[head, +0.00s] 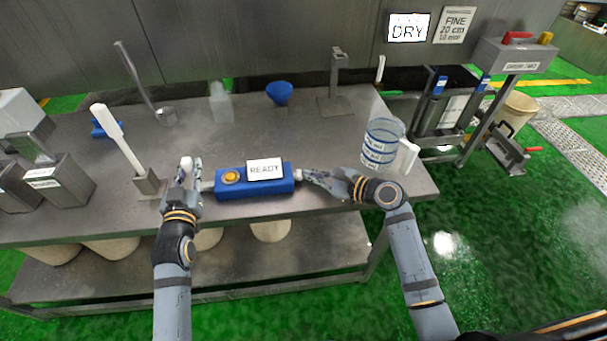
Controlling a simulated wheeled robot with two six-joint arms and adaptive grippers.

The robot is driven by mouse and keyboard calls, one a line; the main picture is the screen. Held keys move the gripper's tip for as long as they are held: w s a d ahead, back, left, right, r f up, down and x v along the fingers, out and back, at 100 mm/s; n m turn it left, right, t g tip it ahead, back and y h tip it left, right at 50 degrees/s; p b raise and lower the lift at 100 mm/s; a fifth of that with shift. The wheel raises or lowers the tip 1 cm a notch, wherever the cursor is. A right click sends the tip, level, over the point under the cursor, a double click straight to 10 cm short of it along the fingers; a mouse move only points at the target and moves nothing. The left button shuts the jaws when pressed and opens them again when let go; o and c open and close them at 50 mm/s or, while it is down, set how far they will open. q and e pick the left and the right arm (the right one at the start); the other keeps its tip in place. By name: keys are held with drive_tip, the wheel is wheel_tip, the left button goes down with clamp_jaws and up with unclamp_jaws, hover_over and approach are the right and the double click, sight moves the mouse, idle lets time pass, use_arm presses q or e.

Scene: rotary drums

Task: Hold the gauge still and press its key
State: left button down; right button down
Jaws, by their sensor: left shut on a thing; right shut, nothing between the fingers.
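The gauge (268,187) is a blue box lying on the metal table, with a white display reading READY (265,169) on top. My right gripper (307,176) is shut and empty at the gauge's right end, close to a small white knob (297,174). Whether it touches the knob cannot be told. Neither gripper is over the yellow key.
A white paddle in a metal stand (147,184) is left of my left gripper. A clear blue-banded beaker (381,143) stands behind my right arm. A blue cup (279,92) and a metal stand (334,104) are at the back.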

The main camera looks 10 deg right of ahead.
use_arm(q)
drive_tip(key=shift+f, duration=0.4)
use_arm(e)
drive_tip(key=shift+a, duration=0.3)
drive_tip(key=shift+d, duration=1.25)
drive_tip(key=shift+d, duration=0.1)
drive_tip(key=shift+d, duration=2.4)
